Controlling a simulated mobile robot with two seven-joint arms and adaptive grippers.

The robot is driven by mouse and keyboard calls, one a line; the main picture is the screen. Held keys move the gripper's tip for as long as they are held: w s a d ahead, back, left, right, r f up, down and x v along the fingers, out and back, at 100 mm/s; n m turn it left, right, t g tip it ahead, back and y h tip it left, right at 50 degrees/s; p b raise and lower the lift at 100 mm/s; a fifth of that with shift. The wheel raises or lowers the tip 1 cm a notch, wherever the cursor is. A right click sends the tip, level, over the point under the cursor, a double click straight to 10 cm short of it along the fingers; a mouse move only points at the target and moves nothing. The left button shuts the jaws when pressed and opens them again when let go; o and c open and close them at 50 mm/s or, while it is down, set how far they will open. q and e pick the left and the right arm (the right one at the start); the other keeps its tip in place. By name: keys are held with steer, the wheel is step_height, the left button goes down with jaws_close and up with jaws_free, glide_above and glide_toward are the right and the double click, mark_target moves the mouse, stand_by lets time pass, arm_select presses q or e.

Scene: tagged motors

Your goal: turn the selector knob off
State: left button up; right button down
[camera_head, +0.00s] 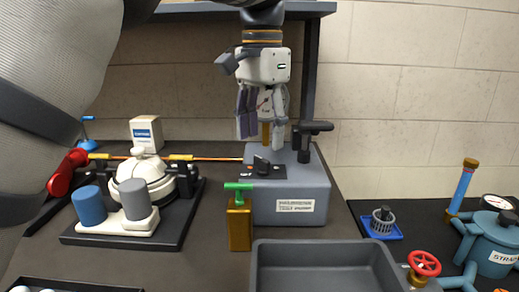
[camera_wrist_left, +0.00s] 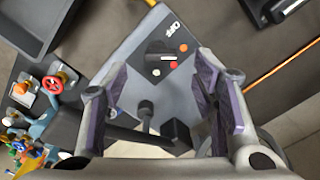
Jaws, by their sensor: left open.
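The selector knob (camera_head: 262,165) is a black knob on a dark panel, on top of the grey box at the table's back. In the left wrist view the knob (camera_wrist_left: 158,46) shows beyond the fingertips, with a white OFF mark (camera_wrist_left: 171,28) and red, orange and white dots near it. Which mark it points to I cannot tell for sure. My left gripper (camera_head: 262,134) hangs above the back of the box, fingers down. It is open and empty, apart from the knob; its purple-padded fingers flank the panel in the wrist view (camera_wrist_left: 163,82).
A black T-shaped post (camera_head: 312,140) stands on the box, close right of my left gripper. A brass block with a green handle (camera_head: 239,215) stands at the box's front left. A grey tray (camera_head: 325,250) is in front. A white-domed motor assembly (camera_head: 140,185) lies left.

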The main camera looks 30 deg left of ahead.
mark_target(261, 159)
arm_select(q)
steer(key=shift+f, duration=2.35)
steer(key=shift+c, duration=0.5)
steer(key=c, duration=1.1)
steer(key=shift+o, duration=0.2)
steer(key=shift+n, duration=0.3)
steer(key=n, duration=0.3)
steer(key=shift+n+p, duration=0.4)
steer(key=shift+s+n, duration=0.1)
steer(key=shift+n, duration=2.1)
